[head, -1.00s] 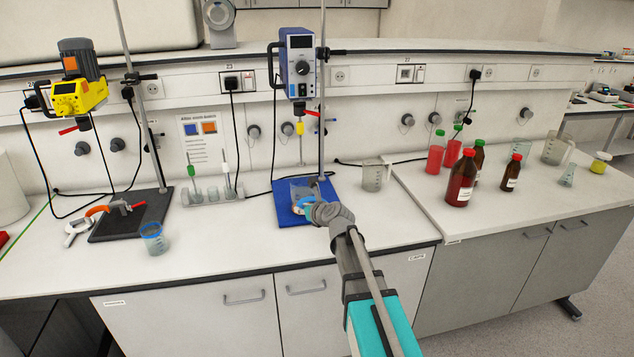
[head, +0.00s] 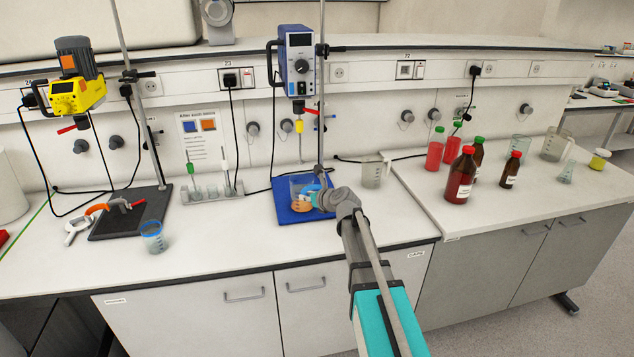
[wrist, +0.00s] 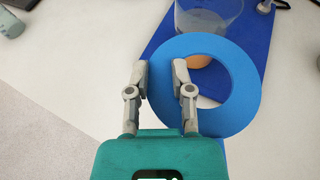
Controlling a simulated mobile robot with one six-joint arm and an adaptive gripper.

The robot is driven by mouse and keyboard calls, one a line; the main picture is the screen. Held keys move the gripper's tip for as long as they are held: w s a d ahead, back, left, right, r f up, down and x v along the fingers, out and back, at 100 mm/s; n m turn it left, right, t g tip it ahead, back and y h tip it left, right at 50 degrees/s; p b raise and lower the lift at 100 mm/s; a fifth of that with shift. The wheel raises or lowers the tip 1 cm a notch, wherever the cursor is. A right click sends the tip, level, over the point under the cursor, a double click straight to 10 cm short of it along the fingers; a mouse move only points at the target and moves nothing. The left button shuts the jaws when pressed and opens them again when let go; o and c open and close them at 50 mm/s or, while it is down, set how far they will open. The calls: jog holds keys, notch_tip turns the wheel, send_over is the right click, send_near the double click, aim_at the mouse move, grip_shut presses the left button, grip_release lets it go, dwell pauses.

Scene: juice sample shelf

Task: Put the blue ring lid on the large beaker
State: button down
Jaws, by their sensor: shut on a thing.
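The blue ring lid (wrist: 246,92) is a flat ring with a wide hole. My gripper (wrist: 161,72) is shut on the left part of its band in the wrist view. In the head view my gripper (head: 319,199) and the ring (head: 309,188) are at the right side of a clear beaker (head: 297,182) with orange at its bottom. This beaker stands on a blue base. In the wrist view the beaker (wrist: 208,14) shows beyond the ring's upper edge, and some orange shows through the hole. The ring hides part of the beaker; the gap between them cannot be told.
The blue base (head: 290,216) carries a stand rod with a blue stirrer (head: 298,62) above the beaker. A glass jug (head: 374,172) stands to the right. A small blue-rimmed beaker (head: 153,238) stands at left. Several bottles, including a brown one (head: 461,178), stand on the right bench.

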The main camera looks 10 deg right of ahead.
aim_at(294, 176)
jog(key=shift+n+y, duration=0.5)
jog(key=shift+y, duration=0.1)
jog(key=w+d+r, duration=0.1)
jog(key=w+d+r+p, duration=0.1)
jog(key=d, duration=0.1)
jog(key=shift+w+d+r, duration=0.1)
jog(key=shift+w+d, duration=0.05)
jog(key=shift+w, duration=0.25)
jog(key=shift+w, duration=0.15)
jog(key=shift+g, duration=0.3)
jog(key=shift+w+a+r+b+x, duration=0.15)
jog(key=shift+r+b+x, duration=0.2)
jog(key=shift+x, duration=1.4)
jog(key=shift+w+a+r+b+x, duration=0.15)
jog(key=shift+r+x, duration=0.3)
jog(key=shift+x, duration=1.35)
jog(key=shift+a+r+b+x, duration=0.2)
jog(key=shift+r+x, duration=0.2)
jog(key=shift+x, duration=1.35)
jog(key=shift+f+b, duration=0.55)
jog(key=shift+f, duration=0.05)
jog(key=shift+c, duration=2.2)
grip_release()
